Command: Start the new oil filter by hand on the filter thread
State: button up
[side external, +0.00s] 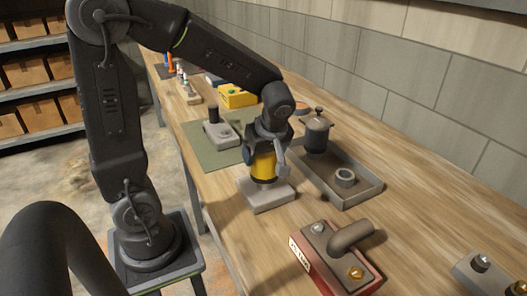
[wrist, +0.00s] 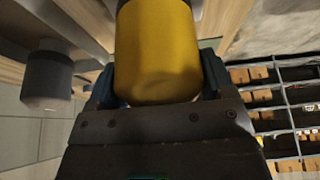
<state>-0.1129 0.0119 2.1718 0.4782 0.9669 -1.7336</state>
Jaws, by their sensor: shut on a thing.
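The yellow oil filter (side external: 263,168) is upright, directly above a light grey block (side external: 268,196) on the bench. A short grey neck shows between the filter's lower end and the block. I cannot tell whether the filter's thread is engaged, as the contact is too small to see. My gripper (side external: 266,158) is shut around the filter, reaching down from above. In the wrist view the yellow filter (wrist: 155,50) fills the space between the dark blue fingers of my gripper (wrist: 157,82).
A grey tray (side external: 369,191) right of the filter holds a grey ring (side external: 345,178) and a dark lidded pot (side external: 316,135). A red block with a pipe (side external: 335,262) stands in front. A green mat (side external: 200,151) and yellow box (side external: 237,97) lie behind.

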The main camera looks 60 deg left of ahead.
jog(key=shift+w+m+t, duration=0.1)
jog(key=shift+m+t, duration=0.3)
jog(key=shift+m, duration=0.6)
jog(key=o, duration=1.1)
jog(key=w+v, duration=0.1)
jog(key=v, duration=1.2)
jog(key=s+d+f+m+t+h, duration=0.1)
jog(key=s+d+m, duration=0.1)
jog(key=m, duration=0.3)
jog(key=s+d+f+m+t+h, duration=0.1)
jog(key=s+m+t+h, duration=0.1)
jog(key=s+m, duration=0.2)
jog(key=s+d+f+m+t+h, duration=0.1)
jog(key=s+d+m, duration=0.1)
jog(key=s+m, duration=0.2)
jog(key=shift+d+m+t, duration=0.15)
jog(key=shift+m+t, duration=0.05)
jog(key=shift+m, duration=0.55)
jog(key=shift+d+m+t, duration=0.15)
jog(key=shift+m+t, duration=0.05)
jog(key=shift+m, duration=0.55)
